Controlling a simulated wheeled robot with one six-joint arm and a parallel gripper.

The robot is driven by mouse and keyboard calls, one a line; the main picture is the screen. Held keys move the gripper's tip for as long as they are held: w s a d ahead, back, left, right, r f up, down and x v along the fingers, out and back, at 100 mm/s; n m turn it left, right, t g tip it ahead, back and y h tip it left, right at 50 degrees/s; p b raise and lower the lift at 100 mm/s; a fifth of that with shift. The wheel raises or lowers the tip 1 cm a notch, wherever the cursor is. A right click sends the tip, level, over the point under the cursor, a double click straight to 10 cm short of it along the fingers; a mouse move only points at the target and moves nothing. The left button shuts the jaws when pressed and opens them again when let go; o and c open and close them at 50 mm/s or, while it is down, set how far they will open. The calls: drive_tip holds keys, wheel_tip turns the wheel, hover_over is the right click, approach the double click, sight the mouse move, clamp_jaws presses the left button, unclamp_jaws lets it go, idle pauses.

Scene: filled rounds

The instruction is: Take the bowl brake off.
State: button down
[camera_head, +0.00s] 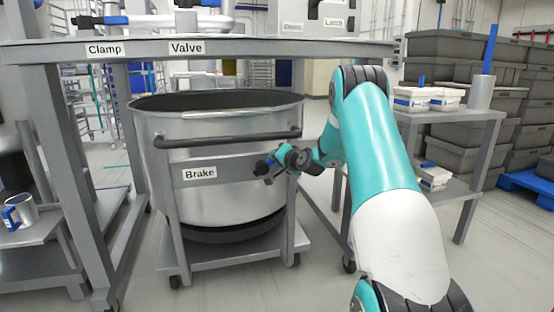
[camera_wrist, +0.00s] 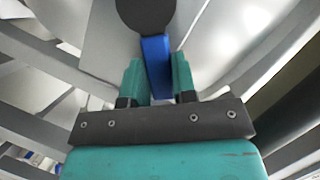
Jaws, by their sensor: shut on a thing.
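The large steel bowl (camera_head: 225,135) stands on a wheeled grey trolley (camera_head: 235,252) under the frame. A plate labelled "Brake" (camera_head: 199,173) is on the trolley's front crossbar. My gripper (camera_head: 268,168) is at the right end of that crossbar. In the wrist view, its two teal fingers (camera_wrist: 160,82) are shut on a blue brake lever (camera_wrist: 156,62), which hangs below a dark round hub (camera_wrist: 146,14). In the head view the lever is mostly hidden by the gripper, with only a small blue part showing.
A dark handle bar (camera_head: 228,138) crosses the bowl's front above the gripper. The frame's top beam (camera_head: 290,49) carries "Clamp" and "Valve" labels. A side table (camera_head: 455,116) with white tubs (camera_head: 412,99) stands right of my arm. Open floor lies in front of the trolley.

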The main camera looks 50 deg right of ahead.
drive_tip(key=shift+d, duration=0.1)
drive_tip(key=c, duration=0.9)
unclamp_jaws()
drive_tip(key=p+v, duration=0.1)
drive_tip(key=v, duration=1.6)
drive_tip(key=shift+s+a, duration=0.15)
drive_tip(key=shift+a, duration=0.05)
